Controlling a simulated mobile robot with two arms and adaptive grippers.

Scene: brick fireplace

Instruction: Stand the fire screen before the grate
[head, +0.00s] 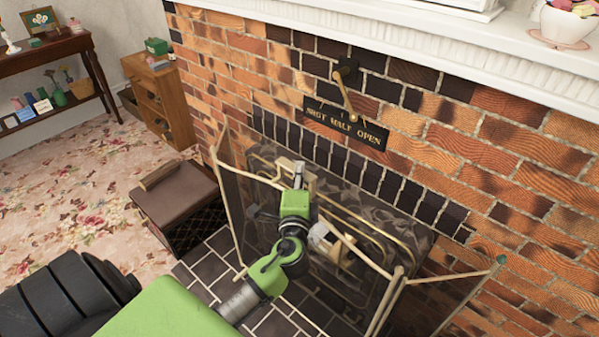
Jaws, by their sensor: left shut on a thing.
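The fire screen (364,250) has a thin pale brass-coloured frame and see-through dark panels. It stands upright, or nearly so, in front of the fireplace opening, with its side wings angled. My left gripper (299,176) is shut on it near the top of its middle panel; my arm and wrist hide part of the frame. The grate (385,218), with grey lumps and brass-coloured bars, shows behind and through the screen. I cannot tell whether the screen's feet touch the hearth. My right gripper is not in view.
Dark hearth tiles (208,268) lie below the screen. A brown lidded box (178,194) stands close to its left. A brass lever (345,95) and black sign (346,128) are on the brick wall, under the white mantel (400,45). Flowered carpet (70,190) lies clear at left.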

